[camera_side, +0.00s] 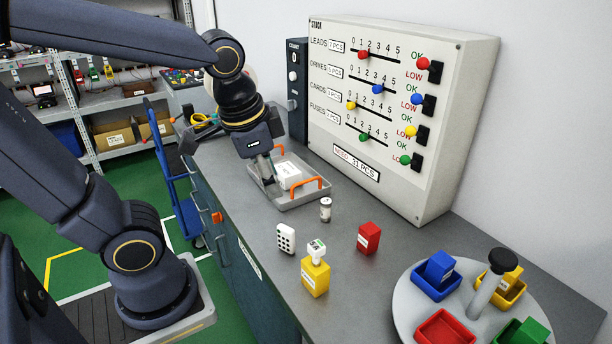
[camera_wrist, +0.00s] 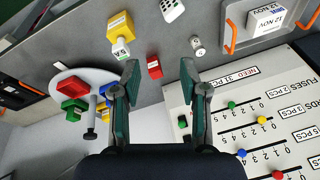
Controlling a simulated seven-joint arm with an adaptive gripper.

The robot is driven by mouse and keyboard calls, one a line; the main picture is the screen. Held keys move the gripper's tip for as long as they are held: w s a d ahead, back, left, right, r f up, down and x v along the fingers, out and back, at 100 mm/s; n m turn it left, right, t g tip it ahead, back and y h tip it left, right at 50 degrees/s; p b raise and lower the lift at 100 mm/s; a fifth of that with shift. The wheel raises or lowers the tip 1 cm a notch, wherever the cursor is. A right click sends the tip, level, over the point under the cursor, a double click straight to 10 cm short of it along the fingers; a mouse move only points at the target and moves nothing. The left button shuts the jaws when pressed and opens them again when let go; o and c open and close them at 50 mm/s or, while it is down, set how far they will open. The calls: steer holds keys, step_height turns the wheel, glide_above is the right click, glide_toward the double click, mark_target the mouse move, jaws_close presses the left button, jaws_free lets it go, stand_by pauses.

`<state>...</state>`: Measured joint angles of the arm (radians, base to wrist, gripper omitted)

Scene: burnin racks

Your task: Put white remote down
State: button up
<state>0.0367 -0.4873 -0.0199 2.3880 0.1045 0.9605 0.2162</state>
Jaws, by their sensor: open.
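The white remote (camera_side: 286,238), a small white block with dark buttons, stands on the grey bench in front of the tray. Nothing holds it. In the wrist view the white remote (camera_wrist: 172,10) is at the top edge, partly cut off. My gripper (camera_side: 267,180) is over the left part of the grey tray in the side view, apart from the remote. In the wrist view my gripper (camera_wrist: 159,75) has its two fingers spread with nothing between them.
The grey tray (camera_side: 312,200) has orange handles and holds a white box (camera_side: 289,176). A small white cylinder (camera_side: 325,209), red block (camera_side: 369,238) and yellow block (camera_side: 315,277) stand nearby. A round turntable (camera_side: 406,308) carries coloured bins. The slider panel (camera_side: 440,190) stands behind.

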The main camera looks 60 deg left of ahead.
steer(key=n, duration=0.1)
steer(key=s+r+n+t, duration=0.1)
steer(key=s+n+t+h, duration=0.1)
steer(key=shift+s+d+r+n, duration=0.25)
steer(key=shift+d+r+n, duration=0.05)
steer(key=shift+r, duration=0.05)
stand_by(1.0)
